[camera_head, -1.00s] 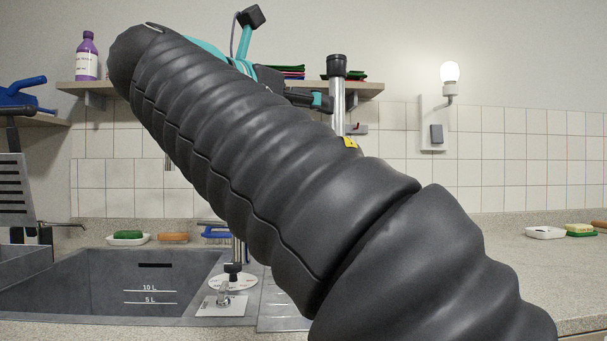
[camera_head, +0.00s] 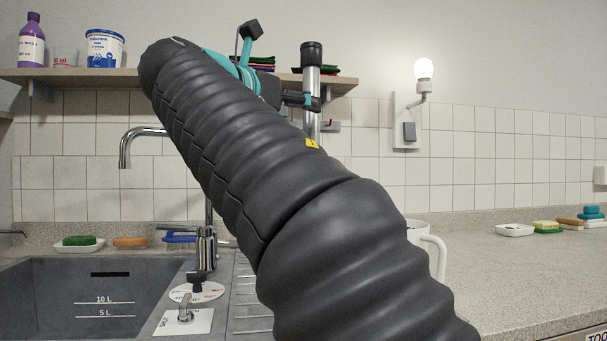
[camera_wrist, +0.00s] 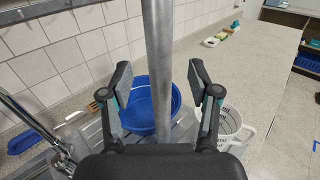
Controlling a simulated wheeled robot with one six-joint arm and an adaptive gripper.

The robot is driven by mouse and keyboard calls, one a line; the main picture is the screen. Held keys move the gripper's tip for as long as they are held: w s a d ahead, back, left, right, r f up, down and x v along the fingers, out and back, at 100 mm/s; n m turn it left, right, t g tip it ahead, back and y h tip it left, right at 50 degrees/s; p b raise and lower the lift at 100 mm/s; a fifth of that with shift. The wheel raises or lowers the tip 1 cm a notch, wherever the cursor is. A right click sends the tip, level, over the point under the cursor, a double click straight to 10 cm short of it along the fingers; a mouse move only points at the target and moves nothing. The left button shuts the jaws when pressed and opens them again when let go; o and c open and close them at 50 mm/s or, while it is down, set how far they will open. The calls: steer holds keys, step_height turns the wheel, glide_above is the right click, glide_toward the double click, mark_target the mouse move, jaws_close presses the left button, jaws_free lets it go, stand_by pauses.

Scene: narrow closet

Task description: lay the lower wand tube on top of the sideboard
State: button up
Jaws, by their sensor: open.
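A grey metal tube with a black collar on top, which looks like the wand tube (camera_head: 312,84), stands upright behind my arm in the head view. Its lower part is hidden by my arm. In the wrist view the tube (camera_wrist: 158,45) runs upright between the two fingers of my gripper (camera_wrist: 160,76), with a gap on each side. My gripper is open, and its teal and black parts show beside the tube in the head view. I cannot tell how deep the tube sits between the fingers. I cannot make out the sideboard for certain.
A sink (camera_head: 75,300) and tap (camera_head: 207,245) lie at left, under a shelf (camera_head: 75,76) with bottles and tubs. A blue bowl (camera_wrist: 138,100) shows behind the tube. The counter (camera_head: 500,275) is mostly clear at right.

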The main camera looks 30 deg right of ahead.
steer(key=x, duration=0.5)
steer(key=shift+w+d+f, duration=0.1)
steer(key=shift+w+d, duration=0.05)
steer(key=shift+d, duration=0.1)
steer(key=shift+c, duration=0.2)
jaws_close()
